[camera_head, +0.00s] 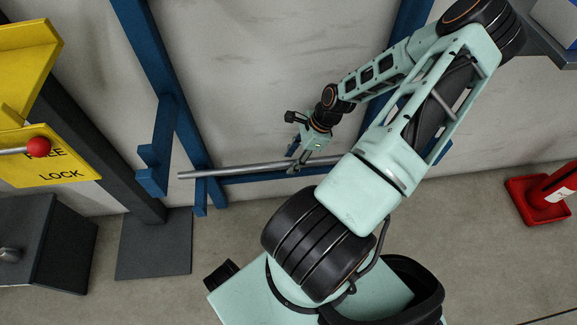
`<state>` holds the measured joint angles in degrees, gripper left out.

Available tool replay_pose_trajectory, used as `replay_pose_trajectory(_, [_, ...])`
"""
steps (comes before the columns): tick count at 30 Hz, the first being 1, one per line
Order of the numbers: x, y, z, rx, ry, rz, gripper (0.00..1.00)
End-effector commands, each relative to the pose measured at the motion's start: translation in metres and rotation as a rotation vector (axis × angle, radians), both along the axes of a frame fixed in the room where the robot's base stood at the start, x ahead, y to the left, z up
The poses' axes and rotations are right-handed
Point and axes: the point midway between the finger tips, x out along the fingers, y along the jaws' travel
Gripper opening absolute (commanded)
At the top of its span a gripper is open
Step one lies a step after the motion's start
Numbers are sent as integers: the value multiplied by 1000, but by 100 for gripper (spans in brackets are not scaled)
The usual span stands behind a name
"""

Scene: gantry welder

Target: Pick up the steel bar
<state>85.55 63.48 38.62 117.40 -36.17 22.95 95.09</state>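The steel bar (235,169) is a long, thin grey rod. It lies nearly level in the picture, in front of the blue rack, and its left end sticks out past the rack's upright. Its right end is hidden behind my arm. My gripper (294,166) reaches down to the bar right of the middle of its visible length. The fingers are at the bar and seem to overlap it. They are small and dark here, so I cannot tell whether they are closed around it or whether the bar rests on the rack.
The blue rack (150,50) stands against a pale wall. A red stand (538,200) is at right, and a grey shelf (540,42) at upper right.

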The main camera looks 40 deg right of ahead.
Motion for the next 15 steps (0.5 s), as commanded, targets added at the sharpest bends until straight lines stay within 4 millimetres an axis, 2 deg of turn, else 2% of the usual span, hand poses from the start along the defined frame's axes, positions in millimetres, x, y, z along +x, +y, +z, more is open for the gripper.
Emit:
replay_pose_trajectory(8, [1, 1, -4, -1, 0, -2, 38])
replay_pose_trajectory(15, [1, 1, -4, -1, 0, -2, 14])
